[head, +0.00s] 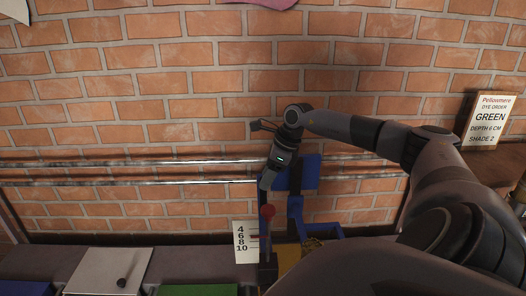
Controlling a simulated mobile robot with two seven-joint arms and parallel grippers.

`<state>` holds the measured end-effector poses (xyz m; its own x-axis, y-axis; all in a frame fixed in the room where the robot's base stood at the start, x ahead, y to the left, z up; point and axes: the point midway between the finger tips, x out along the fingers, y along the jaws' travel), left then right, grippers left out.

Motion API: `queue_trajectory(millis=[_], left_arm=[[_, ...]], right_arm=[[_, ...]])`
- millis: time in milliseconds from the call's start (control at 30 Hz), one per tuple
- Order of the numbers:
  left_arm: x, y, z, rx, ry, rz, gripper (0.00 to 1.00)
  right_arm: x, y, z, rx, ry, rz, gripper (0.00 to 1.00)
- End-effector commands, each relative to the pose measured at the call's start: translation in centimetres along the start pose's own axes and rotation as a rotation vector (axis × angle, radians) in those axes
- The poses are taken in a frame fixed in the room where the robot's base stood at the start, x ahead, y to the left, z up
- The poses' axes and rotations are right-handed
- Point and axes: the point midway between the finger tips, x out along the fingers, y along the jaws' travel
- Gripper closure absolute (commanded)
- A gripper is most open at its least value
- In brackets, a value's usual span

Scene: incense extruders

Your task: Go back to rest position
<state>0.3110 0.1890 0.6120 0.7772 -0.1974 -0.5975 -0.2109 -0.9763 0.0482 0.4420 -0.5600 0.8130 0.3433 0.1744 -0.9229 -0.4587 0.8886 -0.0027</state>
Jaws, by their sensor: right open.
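My right arm comes in from the right and bends down at the wrist. My right gripper (267,182) points downward in front of a blue frame (296,178) and is open. Just below its fingertips is a red knob (267,212) on an upright lever. The gripper appears apart from the knob, with nothing visible held in it. My left gripper is out of view.
A white scale card (245,242) reading 4, 6, 8, 10 stands beside the lever. A yellowish block (288,258) sits at the frame's foot. An order sign (491,119) reads GREEN, DEPTH 6 CM, SHADE 2. Metal pipes (130,181) run along the brick wall. A pale panel (108,270) lies lower left.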

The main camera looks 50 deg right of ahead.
Motion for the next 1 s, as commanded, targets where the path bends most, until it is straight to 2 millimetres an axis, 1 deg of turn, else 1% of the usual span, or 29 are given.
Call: queue_trajectory(millis=[33, 100, 200, 800, 900, 1000], left_arm=[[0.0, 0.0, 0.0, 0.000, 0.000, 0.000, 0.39], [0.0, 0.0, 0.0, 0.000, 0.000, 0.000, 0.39], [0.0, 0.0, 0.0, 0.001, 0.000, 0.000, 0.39], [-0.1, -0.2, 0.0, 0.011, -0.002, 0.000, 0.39], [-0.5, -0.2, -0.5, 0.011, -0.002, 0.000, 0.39], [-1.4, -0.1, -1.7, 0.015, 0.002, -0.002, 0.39]], right_arm=[[-0.7, -0.1, -0.1, 0.000, 0.002, -0.002, 0.52], [-1.4, 0.0, -0.1, 0.000, 0.002, -0.001, 0.52], [-1.9, 0.0, 0.0, 0.000, 0.001, 0.000, 0.52], [-2.0, 0.0, 0.0, 0.000, 0.000, 0.001, 0.52], [-2.6, 0.0, 0.3, 0.000, 0.000, 0.000, 0.52], [-4.1, 0.0, 0.9, 0.000, 0.000, 0.000, 0.52]])
